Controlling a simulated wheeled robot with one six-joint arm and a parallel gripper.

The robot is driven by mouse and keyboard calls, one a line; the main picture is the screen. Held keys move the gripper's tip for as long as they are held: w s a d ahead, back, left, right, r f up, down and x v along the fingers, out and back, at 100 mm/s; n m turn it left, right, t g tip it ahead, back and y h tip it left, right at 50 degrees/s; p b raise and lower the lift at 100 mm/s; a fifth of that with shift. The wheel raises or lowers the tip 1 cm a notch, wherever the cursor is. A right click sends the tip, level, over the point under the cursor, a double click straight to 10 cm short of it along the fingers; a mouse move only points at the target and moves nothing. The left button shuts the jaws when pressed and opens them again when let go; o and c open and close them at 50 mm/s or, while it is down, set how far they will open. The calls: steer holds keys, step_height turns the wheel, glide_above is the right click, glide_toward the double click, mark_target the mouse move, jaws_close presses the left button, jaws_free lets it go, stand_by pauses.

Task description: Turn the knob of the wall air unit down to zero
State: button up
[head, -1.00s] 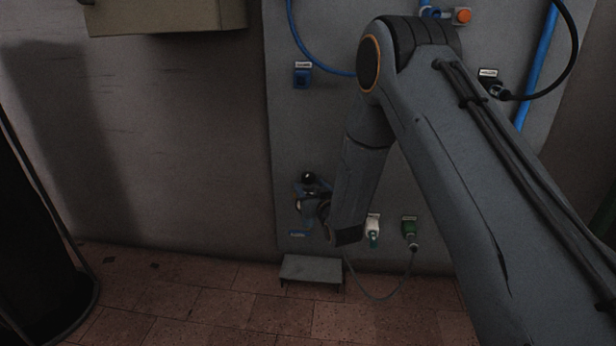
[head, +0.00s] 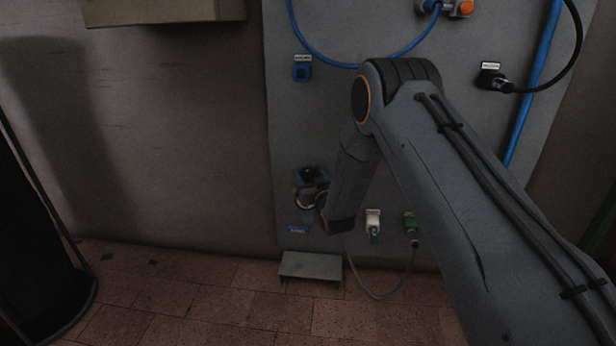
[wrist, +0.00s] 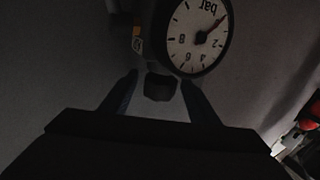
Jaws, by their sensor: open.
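The wall air unit (head: 313,180) is low on the grey panel in the head view, with a blue body and a dark top. Its round white gauge (wrist: 190,45) shows upside down in the wrist view. The needle points up and right, between the word "bar" and the 2. A dark knob-like part (wrist: 160,90) sits below the gauge. My gripper (wrist: 160,79) is open, one finger on each side of this part, with narrow gaps showing. In the head view my forearm and wrist hide most of my gripper.
A white connector (head: 373,222) and a green plug (head: 410,226) with a hanging cable are just right of my wrist. A small grey step (head: 311,266) stands below. A blue socket (head: 302,70) and blue hose are above. A dark column-like object (head: 35,230) stands at left.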

steer(key=c, duration=1)
steer(key=shift+w+d+r+n+g+y, duration=0.1)
steer(key=shift+n+g+y, duration=0.2)
steer(key=shift+n+y, duration=0.3)
steer(key=shift+c, duration=0.2)
steer(key=shift+n+g+y, duration=0.8)
steer(key=shift+n+y, duration=0.1)
steer(key=shift+y, duration=0.5)
steer(key=o, duration=1)
steer(key=shift+o, duration=0.2)
steer(key=shift+m+t+h, duration=0.3)
steer(key=shift+h, duration=0.1)
